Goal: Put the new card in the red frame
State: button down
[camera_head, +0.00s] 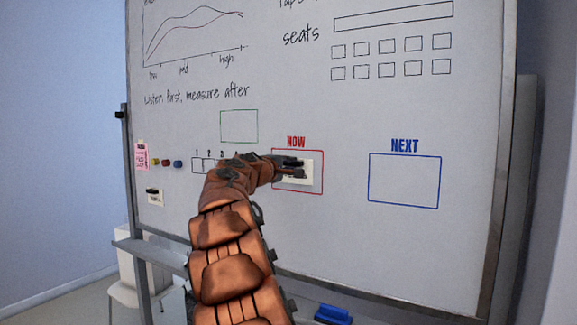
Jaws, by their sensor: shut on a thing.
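The red frame (316,187) is drawn on the whiteboard under the red word NOW. My gripper (298,169) is in front of this frame, shut on a small cream card (308,169). The card appears inside the red outline, towards its middle. My fingers and wrist hide part of the card and the left part of the frame. I cannot tell whether the card touches the board. Another small pale card (155,199) with a dark piece at its top is on the board at the lower left.
A blue frame (404,182) marked NEXT is empty at the right. An empty green frame (239,127) is above my wrist. A pink note (141,155) and small coloured magnets (167,163) are at the left. A blue eraser (333,314) lies on the bottom ledge.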

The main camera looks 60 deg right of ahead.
jog(key=c, duration=1.1)
grip_release()
jog(key=shift+o, duration=0.6)
jog(key=o, duration=0.3)
jog(key=shift+a, duration=0.2)
jog(key=a+b, duration=0.2)
jog(key=a, duration=0.4)
jog(key=shift+s+a+b, duration=0.15)
jog(key=shift+a+b, duration=0.15)
jog(key=shift+a, duration=0.05)
